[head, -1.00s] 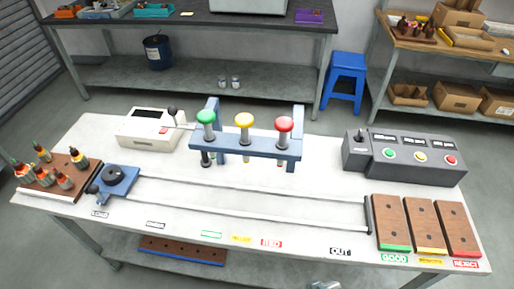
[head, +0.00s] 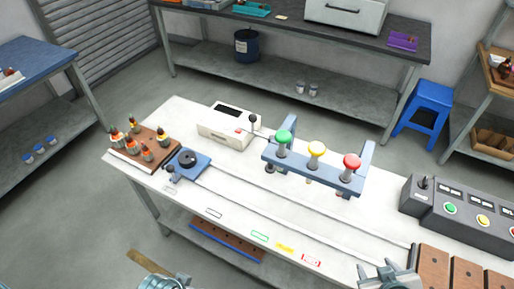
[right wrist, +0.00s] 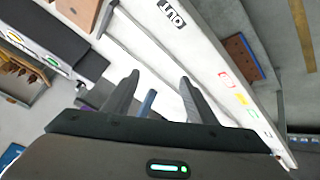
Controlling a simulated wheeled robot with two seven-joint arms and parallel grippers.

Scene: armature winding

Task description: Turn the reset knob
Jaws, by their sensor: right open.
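A grey control box (head: 462,212) at the right of the white table has a black upright knob (head: 424,184) and coloured buttons. A beige box (head: 222,130) at the back of the table has a lever with a black ball (head: 253,118). No reset label is readable, so I cannot tell which is the reset knob. My right gripper (head: 388,272) is at the table's front edge, in front of the control box and apart from it. In the right wrist view (right wrist: 156,95) its fingers are apart and empty. My left gripper (head: 165,283) is cut off at the bottom edge.
A blue stand (head: 310,175) with green, yellow and red plungers is mid-table. Rails run from a blue turntable (head: 187,162) towards brown trays (head: 432,262) at right. A wooden rack (head: 155,137) of armatures stands at left. A blue stool (head: 425,110) is behind.

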